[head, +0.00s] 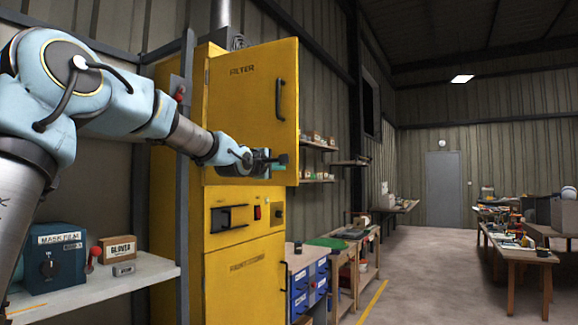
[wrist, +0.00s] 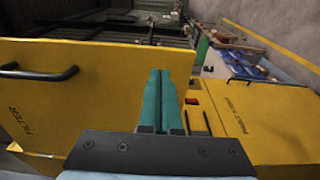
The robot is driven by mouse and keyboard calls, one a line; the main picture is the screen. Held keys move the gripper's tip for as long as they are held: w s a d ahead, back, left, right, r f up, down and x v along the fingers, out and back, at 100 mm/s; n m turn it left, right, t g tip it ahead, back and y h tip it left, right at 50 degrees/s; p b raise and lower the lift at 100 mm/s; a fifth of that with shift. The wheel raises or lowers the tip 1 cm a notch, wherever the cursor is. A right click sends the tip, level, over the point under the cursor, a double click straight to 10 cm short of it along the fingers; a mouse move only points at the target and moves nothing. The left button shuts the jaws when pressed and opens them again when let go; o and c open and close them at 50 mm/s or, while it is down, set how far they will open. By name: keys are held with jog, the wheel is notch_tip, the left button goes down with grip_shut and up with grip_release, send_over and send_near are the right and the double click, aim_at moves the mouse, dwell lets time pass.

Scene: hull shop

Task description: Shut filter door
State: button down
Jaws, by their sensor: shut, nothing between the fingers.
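The filter door (head: 240,110) is the upper yellow door of a tall yellow cabinet, labelled FILTER, with a dark bar handle (head: 280,103) near its right edge. It stands partly open, its right edge swung out past the cabinet front. In the wrist view the door (wrist: 85,95) fills the left, with its handle (wrist: 38,72) at far left. My gripper (head: 279,168) is shut and empty, in front of the door's lower right part, below the handle. Its teal fingers (wrist: 160,75) lie together in the wrist view. I cannot tell whether they touch the door.
Below the door are a control panel with a red switch (head: 257,212) and a lower yellow door (head: 245,280). A shelf (head: 150,268) with boxes is at left. A blue drawer unit (head: 308,285) stands right of the cabinet.

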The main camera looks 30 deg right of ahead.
aim_at(294, 167)
jog(key=p+x, duration=0.2)
jog(key=x, duration=0.4)
jog(key=shift+r+p, duration=0.15)
jog(key=shift+p, duration=0.2)
jog(key=shift+w+d, duration=0.25)
jog(key=shift+d, duration=0.15)
jog(key=shift+d, duration=0.15)
